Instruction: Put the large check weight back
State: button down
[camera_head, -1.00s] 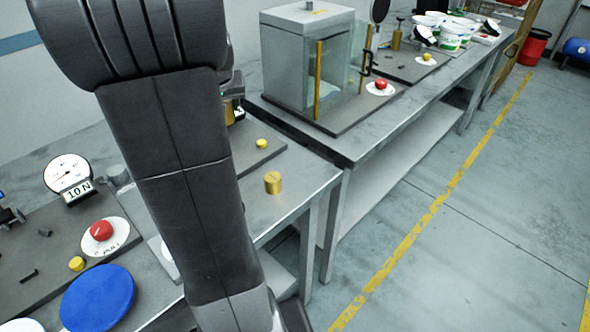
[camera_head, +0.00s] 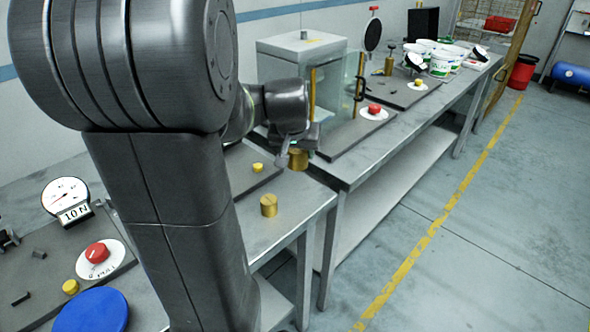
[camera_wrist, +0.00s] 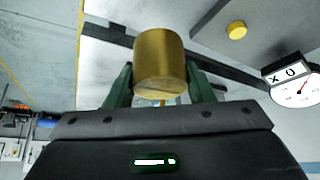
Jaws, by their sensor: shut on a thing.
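My gripper (camera_head: 298,146) is shut on a brass cylinder, the large check weight (camera_head: 298,159), and holds it above the bench near its right end. In the wrist view the weight (camera_wrist: 159,62) sits between the two green fingers, its round end toward the camera. A second brass weight (camera_head: 268,205) stands upright on the bare bench top, nearer the camera and a little left of the held one. It looks slightly narrower than the held one.
A glass-sided cabinet (camera_head: 300,62) stands on the bench behind. A dark plate with a yellow button (camera_head: 257,167) lies left of the weight. A 10 N dial gauge (camera_head: 66,197), red knob (camera_head: 97,252) and blue disc (camera_head: 92,312) are at left. My arm hides part of the bench.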

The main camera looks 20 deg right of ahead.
jog(key=shift+w+f, duration=0.1)
jog(key=shift+f, duration=4.05)
jog(key=shift+f+b, duration=0.15)
jog(key=shift+b, duration=0.2)
jog(key=c, duration=0.7)
grip_release()
jog(key=shift+o, duration=0.2)
jog(key=shift+r, duration=0.25)
jog(key=v, duration=1.1)
jog(key=shift+s+r+p, duration=0.25)
jog(key=shift+r+p, duration=0.05)
jog(key=shift+p, duration=0.15)
jog(key=shift+a, duration=0.1)
